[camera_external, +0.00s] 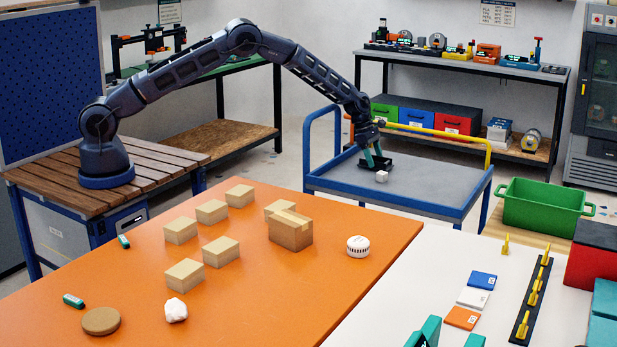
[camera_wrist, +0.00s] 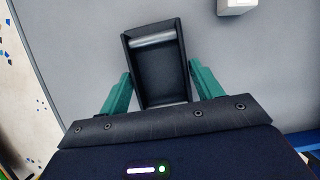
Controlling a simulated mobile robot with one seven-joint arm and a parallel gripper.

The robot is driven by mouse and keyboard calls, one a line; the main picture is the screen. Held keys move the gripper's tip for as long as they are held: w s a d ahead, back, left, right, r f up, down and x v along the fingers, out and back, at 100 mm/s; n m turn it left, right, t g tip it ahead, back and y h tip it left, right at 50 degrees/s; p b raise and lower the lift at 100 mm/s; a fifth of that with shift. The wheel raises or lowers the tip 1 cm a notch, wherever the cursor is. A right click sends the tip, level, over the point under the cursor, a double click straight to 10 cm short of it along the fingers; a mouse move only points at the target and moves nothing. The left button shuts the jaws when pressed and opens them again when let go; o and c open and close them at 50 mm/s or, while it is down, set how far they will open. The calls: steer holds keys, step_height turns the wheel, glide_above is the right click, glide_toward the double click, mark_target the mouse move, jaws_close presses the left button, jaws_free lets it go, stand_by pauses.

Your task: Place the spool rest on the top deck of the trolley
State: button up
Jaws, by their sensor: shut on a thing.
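The spool rest is a small black open tray with a grey roller across one end. It shows in the wrist view (camera_wrist: 158,72) between the two green fingers of my gripper (camera_wrist: 160,68), which is shut on its sides. In the external view, the spool rest (camera_external: 382,165) is at or just above the grey top deck of the blue trolley (camera_external: 430,185), below my gripper (camera_external: 374,158). I cannot tell whether its underside touches the deck. The deck also fills most of the wrist view (camera_wrist: 75,45).
A small white block (camera_external: 382,176) lies on the deck close to the spool rest. The trolley has a blue rail (camera_external: 308,150) at the left and a yellow handle (camera_external: 440,131). Deck space to the right is clear. The orange table (camera_external: 330,290) stands in front.

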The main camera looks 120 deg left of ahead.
steer(key=shift+f, duration=0.2)
steer(key=shift+f, duration=0.15)
steer(key=o, duration=1.3)
steer(key=v, duration=1.2)
